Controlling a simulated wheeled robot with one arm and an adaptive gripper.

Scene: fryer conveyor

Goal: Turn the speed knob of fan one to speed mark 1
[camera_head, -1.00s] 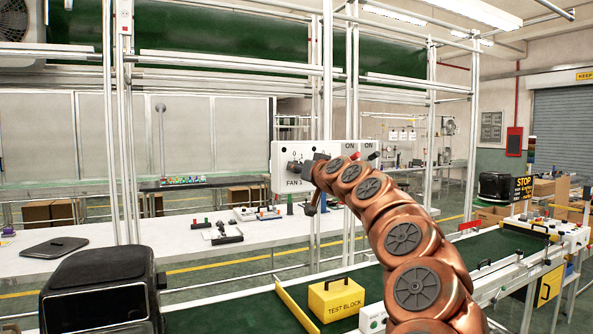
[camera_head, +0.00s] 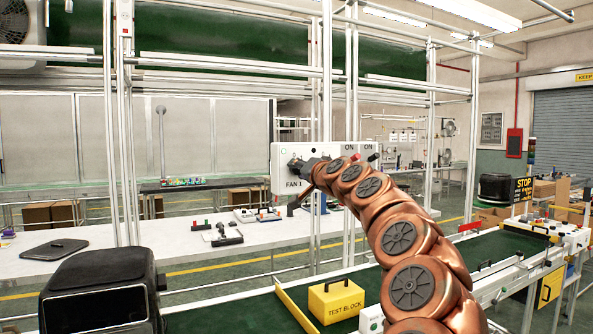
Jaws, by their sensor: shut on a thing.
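The fan control panel (camera_head: 281,153) is a pale board fixed to the metal frame, with "FAN 1" printed at its lower left. The dark speed knob of fan one (camera_head: 293,163) sits just above that label. My gripper (camera_head: 299,166) is at the panel, shut on the knob, with my copper-coloured arm reaching in from the lower right. The gripper covers most of the knob, so its pointer and the speed marks cannot be read.
To the right on the panel are "ON" labels and a red-tipped switch (camera_head: 373,157). Upright metal posts (camera_head: 327,80) stand by the panel. Below are a white bench (camera_head: 180,245), a green conveyor (camera_head: 240,312) and a yellow test block (camera_head: 336,300).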

